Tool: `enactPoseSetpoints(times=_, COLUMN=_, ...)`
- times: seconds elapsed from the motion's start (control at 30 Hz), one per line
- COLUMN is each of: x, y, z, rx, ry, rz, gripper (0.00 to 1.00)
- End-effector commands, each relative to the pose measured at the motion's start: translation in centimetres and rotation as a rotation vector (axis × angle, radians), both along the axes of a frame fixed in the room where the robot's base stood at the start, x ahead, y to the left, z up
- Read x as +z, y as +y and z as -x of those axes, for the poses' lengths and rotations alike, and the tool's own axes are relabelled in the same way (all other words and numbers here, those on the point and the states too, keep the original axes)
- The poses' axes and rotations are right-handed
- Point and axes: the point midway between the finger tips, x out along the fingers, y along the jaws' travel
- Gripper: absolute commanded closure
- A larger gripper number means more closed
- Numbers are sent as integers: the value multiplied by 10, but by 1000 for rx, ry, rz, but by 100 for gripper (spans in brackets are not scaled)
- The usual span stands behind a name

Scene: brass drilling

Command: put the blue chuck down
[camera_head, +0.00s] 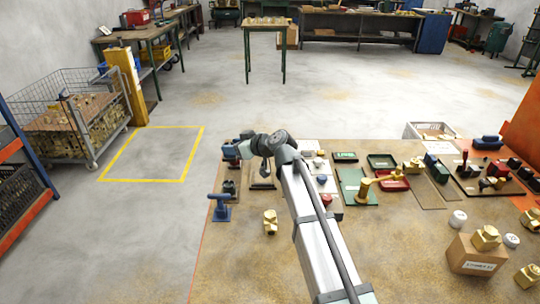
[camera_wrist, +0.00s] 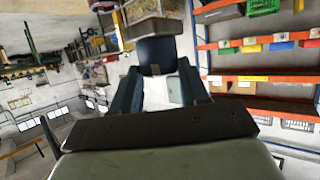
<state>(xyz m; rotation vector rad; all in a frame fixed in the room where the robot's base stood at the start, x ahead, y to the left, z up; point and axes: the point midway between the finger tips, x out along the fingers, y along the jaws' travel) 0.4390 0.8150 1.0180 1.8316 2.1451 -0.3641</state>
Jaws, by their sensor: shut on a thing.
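The blue chuck (camera_wrist: 157,52) shows in the wrist view as a dark blue, rounded block between the two fingertips. My gripper (camera_wrist: 158,72) is shut on it. In the head view my gripper (camera_head: 244,147) points left, and the chuck (camera_head: 230,152) is at its end, small and partly hidden by the fingers. It appears raised over the left edge of the bench (camera_head: 240,260); its exact height I cannot tell.
A blue clamp-like tool (camera_head: 221,208) stands on the bench's left edge, with a brass fitting (camera_head: 270,222) right of it. Trays and tools crowd the right side, including a green mat (camera_head: 352,182) and a cardboard box (camera_head: 474,256). The bench's front middle is bare.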

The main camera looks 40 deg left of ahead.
Motion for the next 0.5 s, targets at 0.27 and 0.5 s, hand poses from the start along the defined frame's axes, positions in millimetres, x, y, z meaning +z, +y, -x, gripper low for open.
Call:
enactPoseSetpoints(times=0.27, x=6, y=-2, z=-5, rx=-7, ry=1, rz=-1, gripper=100)
enactPoseSetpoints(times=0.5, x=6, y=-29, z=-56, rx=-71, ry=0, rz=-2, gripper=100)
